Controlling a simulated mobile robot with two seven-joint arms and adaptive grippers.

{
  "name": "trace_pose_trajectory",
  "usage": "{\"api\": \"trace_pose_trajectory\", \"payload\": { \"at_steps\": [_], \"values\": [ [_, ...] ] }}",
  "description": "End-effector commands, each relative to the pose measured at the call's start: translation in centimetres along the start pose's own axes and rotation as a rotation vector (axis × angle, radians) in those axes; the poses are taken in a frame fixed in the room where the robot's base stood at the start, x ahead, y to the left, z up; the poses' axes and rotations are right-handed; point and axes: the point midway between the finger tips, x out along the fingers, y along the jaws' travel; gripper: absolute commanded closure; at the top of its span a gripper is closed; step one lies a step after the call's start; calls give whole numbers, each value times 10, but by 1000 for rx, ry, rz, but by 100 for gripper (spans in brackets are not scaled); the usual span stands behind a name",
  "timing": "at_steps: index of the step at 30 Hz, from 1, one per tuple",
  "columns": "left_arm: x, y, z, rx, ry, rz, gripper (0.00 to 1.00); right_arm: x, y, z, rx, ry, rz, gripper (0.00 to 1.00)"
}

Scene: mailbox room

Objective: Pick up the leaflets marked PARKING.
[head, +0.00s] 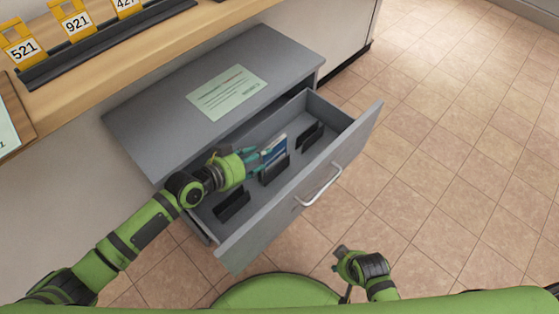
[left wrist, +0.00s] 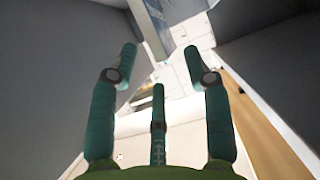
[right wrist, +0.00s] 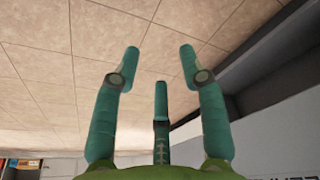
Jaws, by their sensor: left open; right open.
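A thin blue-and-white leaflet or stack of leaflets (head: 276,147) stands in the open grey drawer (head: 343,139), behind a black divider in the middle. Its print is too small to read, so I cannot tell whether it says PARKING. My left gripper (head: 263,158) reaches into the drawer from the left, with its open teal fingers right beside the leaflet. Whether they touch it is unclear. In the left wrist view the fingers (left wrist: 160,75) are spread with nothing clearly between them. My right gripper (right wrist: 160,65) is open and empty, over the tiled floor in front of the drawer.
Black dividers stand in the drawer (head: 232,204). The drawer front has a metal handle (head: 318,187). A pale green printed sheet (head: 227,92) lies on the grey cabinet top (head: 150,120). Yellow numbered tags (head: 78,24) stand on the wooden counter. The floor at right is clear.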

Motion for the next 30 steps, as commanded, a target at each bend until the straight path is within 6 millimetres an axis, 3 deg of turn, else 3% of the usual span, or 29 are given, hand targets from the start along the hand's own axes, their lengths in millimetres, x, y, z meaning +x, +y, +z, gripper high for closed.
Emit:
{"api": "trace_pose_trajectory", "payload": {
  "at_steps": [8,21,30],
  "values": [
    [16,0,4,-1,3,-1,51,-14,0,-5,4,-6,0,57],
    [70,0,1,0,1,-1,51,-48,2,-23,8,19,4,57],
    [73,0,0,0,1,-1,51,-53,3,-24,8,19,4,57]
  ]
}}
